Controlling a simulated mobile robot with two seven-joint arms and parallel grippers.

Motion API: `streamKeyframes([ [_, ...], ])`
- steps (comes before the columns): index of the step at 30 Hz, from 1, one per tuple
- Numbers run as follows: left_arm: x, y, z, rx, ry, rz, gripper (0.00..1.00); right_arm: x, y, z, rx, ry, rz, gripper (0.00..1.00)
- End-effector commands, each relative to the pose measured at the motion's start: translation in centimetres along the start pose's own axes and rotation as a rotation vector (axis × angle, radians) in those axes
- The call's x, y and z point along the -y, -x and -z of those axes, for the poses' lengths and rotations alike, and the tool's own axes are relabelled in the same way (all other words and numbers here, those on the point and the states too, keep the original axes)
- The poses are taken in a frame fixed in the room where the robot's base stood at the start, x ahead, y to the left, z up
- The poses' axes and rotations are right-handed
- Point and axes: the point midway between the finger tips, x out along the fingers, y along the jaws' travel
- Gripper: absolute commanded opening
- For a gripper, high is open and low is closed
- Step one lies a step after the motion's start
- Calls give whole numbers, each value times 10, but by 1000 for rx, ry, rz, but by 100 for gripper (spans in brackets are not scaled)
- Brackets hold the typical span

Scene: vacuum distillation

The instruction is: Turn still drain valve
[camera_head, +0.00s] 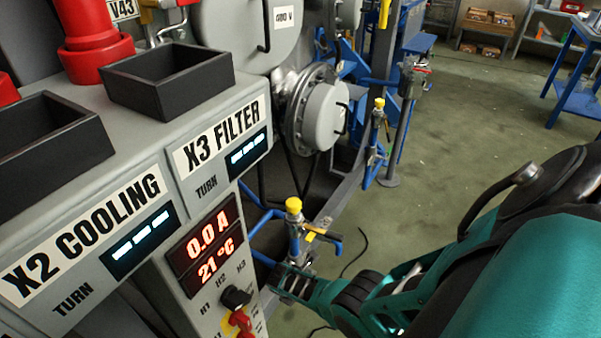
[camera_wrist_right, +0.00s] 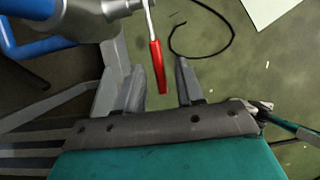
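A valve lever with a red grip (camera_wrist_right: 158,68) and a thin silver stem comes down from a grey metal fitting (camera_wrist_right: 90,8) in the right wrist view. I take it to be the drain valve's handle. My right gripper (camera_wrist_right: 161,80) is open, with the red grip between its two grey fingers. A gap shows on the right side of the grip; contact on the left side is unclear. In the head view my right gripper (camera_head: 291,282) is low beside the control panel, below a yellow-capped valve (camera_head: 293,206). The red grip cannot be made out there. My left gripper is out of view.
The control panel (camera_head: 262,318) stands close on the left of my right gripper. Blue pipes (camera_head: 262,222) and a flanged grey vessel (camera_head: 318,112) are behind. A black cable (camera_head: 356,258) lies on the green floor (camera_head: 455,120), which is mostly open to the right.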

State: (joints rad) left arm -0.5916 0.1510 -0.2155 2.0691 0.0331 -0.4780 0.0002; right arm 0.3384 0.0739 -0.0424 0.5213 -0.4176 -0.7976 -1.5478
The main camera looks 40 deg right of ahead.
Motion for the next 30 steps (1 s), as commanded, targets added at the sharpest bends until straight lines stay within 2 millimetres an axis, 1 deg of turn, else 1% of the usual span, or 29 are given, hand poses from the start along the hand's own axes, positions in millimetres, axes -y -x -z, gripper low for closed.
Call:
streamKeyframes([
  [1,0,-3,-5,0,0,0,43,0,-6,0,0,-1,0,37],
  [3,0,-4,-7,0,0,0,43,0,-8,0,0,-1,0,37],
  [13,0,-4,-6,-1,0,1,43,0,-9,-1,1,0,-1,37],
  [14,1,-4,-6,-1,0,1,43,0,-9,-1,1,0,-1,35],
  [25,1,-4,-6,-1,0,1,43,0,-9,-1,1,0,0,0],
  [30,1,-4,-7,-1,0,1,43,0,-9,0,1,0,-1,0],
])
